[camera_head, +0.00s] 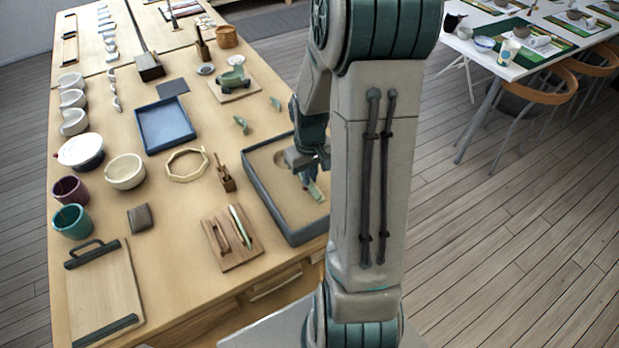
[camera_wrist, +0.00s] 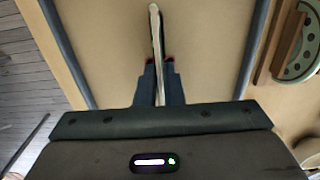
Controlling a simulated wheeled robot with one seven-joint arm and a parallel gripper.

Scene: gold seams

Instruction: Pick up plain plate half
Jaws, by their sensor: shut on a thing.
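My gripper (camera_head: 307,176) is over the sand-coloured bed of a blue-grey tray, partly hidden by my arm in the head view. In the wrist view my gripper (camera_wrist: 158,72) is shut on a thin, pale-edged piece, which I take as the plain plate half (camera_wrist: 156,30). It stands edge-on between the fingers, so its face and any pattern are hidden. In the head view a small greenish piece (camera_head: 315,191) shows just below my fingers. I cannot tell whether it touches the bed.
The tray (camera_head: 262,195) has raised walls around my gripper. A wooden rack (camera_head: 225,254) stands left of it; in the wrist view a dotted green plate half (camera_wrist: 299,52) stands in a wooden holder. Bowls, cups (camera_head: 71,221) and a blue tray (camera_head: 166,126) fill the table's left.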

